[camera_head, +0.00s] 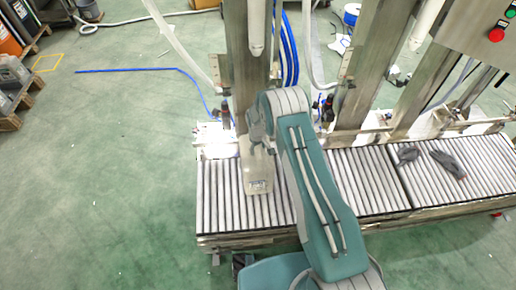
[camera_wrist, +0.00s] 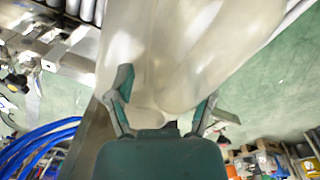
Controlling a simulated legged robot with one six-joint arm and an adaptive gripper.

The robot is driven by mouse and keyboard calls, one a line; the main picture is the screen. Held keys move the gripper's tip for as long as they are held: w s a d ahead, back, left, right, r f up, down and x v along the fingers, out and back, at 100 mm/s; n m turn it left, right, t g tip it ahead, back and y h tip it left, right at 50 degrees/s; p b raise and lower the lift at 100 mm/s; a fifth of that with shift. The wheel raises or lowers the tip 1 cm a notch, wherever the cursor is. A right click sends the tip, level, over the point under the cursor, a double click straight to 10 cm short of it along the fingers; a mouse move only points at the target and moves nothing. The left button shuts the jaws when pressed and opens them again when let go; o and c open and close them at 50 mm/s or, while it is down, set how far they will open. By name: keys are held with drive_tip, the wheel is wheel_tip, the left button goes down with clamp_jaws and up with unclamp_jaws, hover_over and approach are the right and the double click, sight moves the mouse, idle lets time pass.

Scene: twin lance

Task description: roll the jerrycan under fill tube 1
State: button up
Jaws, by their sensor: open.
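The jerrycan (camera_head: 258,178) is a pale, translucent container on the roller conveyor (camera_head: 222,205), left of my arm. In the wrist view the pale jerrycan (camera_wrist: 190,45) fills the upper middle. My gripper (camera_head: 260,138) is at the jerrycan's upper part, partly covered by my arm. In the wrist view my gripper (camera_wrist: 165,95) is open, with a finger on each side of the pale body; I cannot tell whether they touch it. One white fill tube (camera_head: 256,28) hangs above the jerrycan's side of the conveyor. Another white fill tube (camera_head: 428,20) hangs farther right. No number is readable on either.
Grey gloves (camera_head: 447,163) lie on the right conveyor section. Steel posts (camera_head: 363,70) stand behind the rollers. A control box (camera_head: 485,35) is at top right. Blue hoses (camera_head: 289,50) hang behind the conveyor. The rollers left of the jerrycan are clear.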

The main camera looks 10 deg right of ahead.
drive_tip(key=shift+r, duration=0.1)
drive_tip(key=shift+a+r, duration=0.1)
drive_tip(key=shift+r, duration=3.75)
drive_tip(key=shift+r, duration=0.1)
drive_tip(key=s+d+r+m+t, duration=0.1)
drive_tip(key=s+d+r, duration=0.15)
drive_tip(key=r, duration=0.75)
drive_tip(key=s+d+r+m+t, duration=0.1)
drive_tip(key=s+r, duration=0.3)
drive_tip(key=r, duration=0.7)
drive_tip(key=s+d+r+m+t, duration=0.1)
drive_tip(key=s+r, duration=0.3)
drive_tip(key=r, duration=0.6)
drive_tip(key=s+d+r+m+t, duration=0.1)
drive_tip(key=s+r, duration=0.4)
drive_tip(key=s, duration=0.7)
drive_tip(key=s+d+r+m+t, duration=0.1)
drive_tip(key=s+d+r+m, duration=0.1)
drive_tip(key=s, duration=1.1)
wheel_tip(320, 180, up, 3)
drive_tip(key=shift+s+d+f, duration=0.1)
drive_tip(key=shift+s+d, duration=0.2)
drive_tip(key=shift+d, duration=0.2)
drive_tip(key=shift+w, duration=0.15)
